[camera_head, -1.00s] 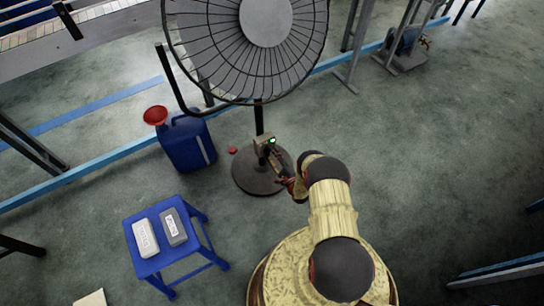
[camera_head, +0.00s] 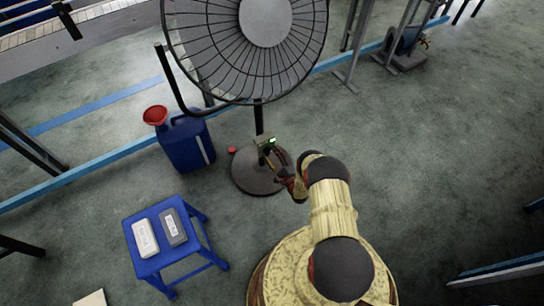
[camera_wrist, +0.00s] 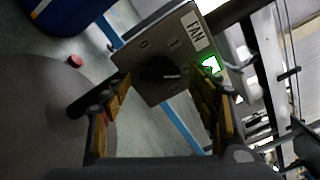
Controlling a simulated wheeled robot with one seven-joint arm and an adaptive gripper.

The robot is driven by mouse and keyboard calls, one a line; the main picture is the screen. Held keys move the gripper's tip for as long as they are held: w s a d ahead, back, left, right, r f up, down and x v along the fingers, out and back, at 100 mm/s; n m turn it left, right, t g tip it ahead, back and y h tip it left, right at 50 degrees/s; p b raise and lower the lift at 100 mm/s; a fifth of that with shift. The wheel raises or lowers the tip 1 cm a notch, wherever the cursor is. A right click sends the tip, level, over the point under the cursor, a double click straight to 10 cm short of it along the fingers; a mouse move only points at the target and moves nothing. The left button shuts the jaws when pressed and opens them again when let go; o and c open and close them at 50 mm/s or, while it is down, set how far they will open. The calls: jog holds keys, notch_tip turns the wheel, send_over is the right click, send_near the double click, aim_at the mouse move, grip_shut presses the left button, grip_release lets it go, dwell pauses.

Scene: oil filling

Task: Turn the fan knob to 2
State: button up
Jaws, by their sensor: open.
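The fan (camera_head: 262,60) stands on a round dark base. Its small control box (camera_head: 264,145), low on the pole, has a lit green light. The wrist view shows the grey panel (camera_wrist: 150,92) tilted, with a FAN label, the marks 0 and 1, and the green light (camera_wrist: 210,65). The dark round knob (camera_wrist: 158,70) sits in the panel's middle; its white mark points to the picture's right. No mark 2 can be read. My gripper (camera_wrist: 160,84) is open, with a finger on each side of the knob in this view. Contact cannot be told.
A blue can (camera_head: 187,143) with a red funnel (camera_head: 155,115) stands left of the fan. A blue stool (camera_head: 150,264) holds two boxes at the lower left.

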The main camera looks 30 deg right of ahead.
jog(key=s, duration=1.2)
jog(key=shift+d, duration=0.2)
